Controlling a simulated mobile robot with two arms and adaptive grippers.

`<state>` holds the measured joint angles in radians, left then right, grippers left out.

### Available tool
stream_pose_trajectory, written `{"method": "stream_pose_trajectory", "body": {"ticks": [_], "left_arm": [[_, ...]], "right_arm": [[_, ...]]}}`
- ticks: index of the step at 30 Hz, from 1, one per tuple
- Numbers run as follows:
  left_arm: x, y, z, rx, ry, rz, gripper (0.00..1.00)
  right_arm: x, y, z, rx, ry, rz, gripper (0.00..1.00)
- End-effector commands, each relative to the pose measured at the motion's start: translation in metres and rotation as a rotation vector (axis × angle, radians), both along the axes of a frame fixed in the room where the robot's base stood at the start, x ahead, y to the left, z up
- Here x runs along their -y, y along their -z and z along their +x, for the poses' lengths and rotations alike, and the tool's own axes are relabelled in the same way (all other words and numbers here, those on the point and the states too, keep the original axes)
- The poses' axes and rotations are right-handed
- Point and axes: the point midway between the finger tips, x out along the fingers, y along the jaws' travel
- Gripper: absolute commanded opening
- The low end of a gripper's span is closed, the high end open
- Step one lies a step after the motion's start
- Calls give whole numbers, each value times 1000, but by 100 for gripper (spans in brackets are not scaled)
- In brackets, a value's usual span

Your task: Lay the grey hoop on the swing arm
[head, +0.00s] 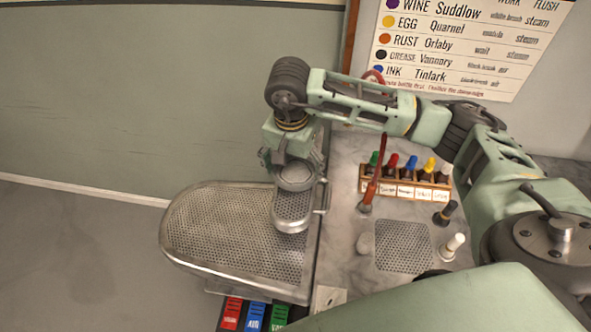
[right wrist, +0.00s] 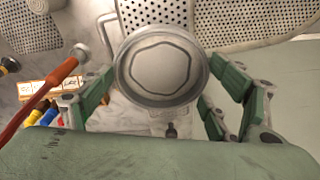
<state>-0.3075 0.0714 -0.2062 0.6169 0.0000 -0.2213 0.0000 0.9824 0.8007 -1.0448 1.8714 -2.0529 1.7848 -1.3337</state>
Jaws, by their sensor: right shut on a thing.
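The grey hoop (head: 296,179) is a shallow round ring with a pale inside. It also shows in the right wrist view (right wrist: 160,68), between the green fingers. My right gripper (head: 294,163) is shut on it and holds it roughly level, pointing down. The swing arm (head: 291,211) is a small, rounded, perforated metal pad directly under and in front of the hoop. In the right wrist view the swing arm (right wrist: 150,12) shows beyond the hoop, partly covered by it. I cannot tell whether hoop and pad touch. My left gripper is not in view.
A large perforated metal board (head: 215,235) lies left of the swing arm. On the counter to the right stand a rack of coloured bottles (head: 405,188), a red-handled tool (head: 372,180), a dark bottle (head: 446,213), a white brush (head: 453,246) and a perforated mat (head: 402,247).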

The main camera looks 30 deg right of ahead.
Motion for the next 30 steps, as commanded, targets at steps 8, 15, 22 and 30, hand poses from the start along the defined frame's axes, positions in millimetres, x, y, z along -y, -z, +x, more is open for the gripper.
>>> {"method": "stream_pose_trajectory", "body": {"ticks": [8,15,22,30], "left_arm": [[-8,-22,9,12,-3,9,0],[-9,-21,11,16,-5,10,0],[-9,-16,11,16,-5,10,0],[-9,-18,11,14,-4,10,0]], "right_arm": [[0,33,0,-4,0,-1,55],[0,41,0,-1,0,-1,55],[0,45,0,-1,0,-1,55],[0,43,0,-1,0,-1,100]]}}
